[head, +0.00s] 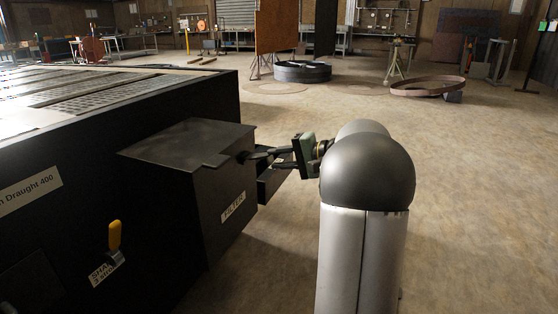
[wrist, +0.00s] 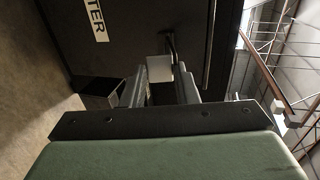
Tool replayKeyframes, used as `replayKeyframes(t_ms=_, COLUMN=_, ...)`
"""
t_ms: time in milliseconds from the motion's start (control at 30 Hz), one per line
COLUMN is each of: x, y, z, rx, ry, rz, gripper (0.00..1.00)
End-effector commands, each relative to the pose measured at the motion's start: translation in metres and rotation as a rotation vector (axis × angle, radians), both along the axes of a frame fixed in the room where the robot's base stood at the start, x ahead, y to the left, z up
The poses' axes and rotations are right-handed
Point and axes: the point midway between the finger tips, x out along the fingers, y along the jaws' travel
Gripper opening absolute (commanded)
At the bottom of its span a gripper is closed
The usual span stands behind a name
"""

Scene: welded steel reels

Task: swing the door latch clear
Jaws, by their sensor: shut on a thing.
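The black filter box (head: 215,185) juts from the side of a long dark machine and carries a FILTER label (head: 233,207). My gripper (head: 262,155) reaches in from the right to the box's right-hand face. In the wrist view my gripper (wrist: 160,78) has its two fingers closed about a small pale block (wrist: 159,70), which I take to be the latch's grip. A thin dark bar (wrist: 171,42) stands just beyond the block, against the dark box face. The latch is too small and shaded in the head view to tell its angle.
A lever with a yellow handle (head: 114,236) stands out from the machine (head: 150,105) at the lower left. Open floor (head: 470,200) lies to the right. A dark ring (head: 303,71) and a rusty hoop (head: 428,86) lie farther back.

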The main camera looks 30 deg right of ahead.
Motion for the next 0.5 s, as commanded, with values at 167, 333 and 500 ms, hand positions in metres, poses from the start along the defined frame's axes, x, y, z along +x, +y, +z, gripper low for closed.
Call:
replayKeyframes(t_ms=167, x=0.0010, y=0.0015, z=0.0010, rx=0.001, ry=-0.002, rz=0.002, gripper=0.41)
replayKeyframes(t_ms=333, x=0.0007, y=0.0011, z=0.0007, rx=0.000, ry=-0.001, rz=0.001, gripper=0.49)
replayKeyframes(t_ms=500, x=-0.0005, y=-0.0001, z=0.0013, rx=-0.001, ry=-0.001, rz=0.000, gripper=0.49)
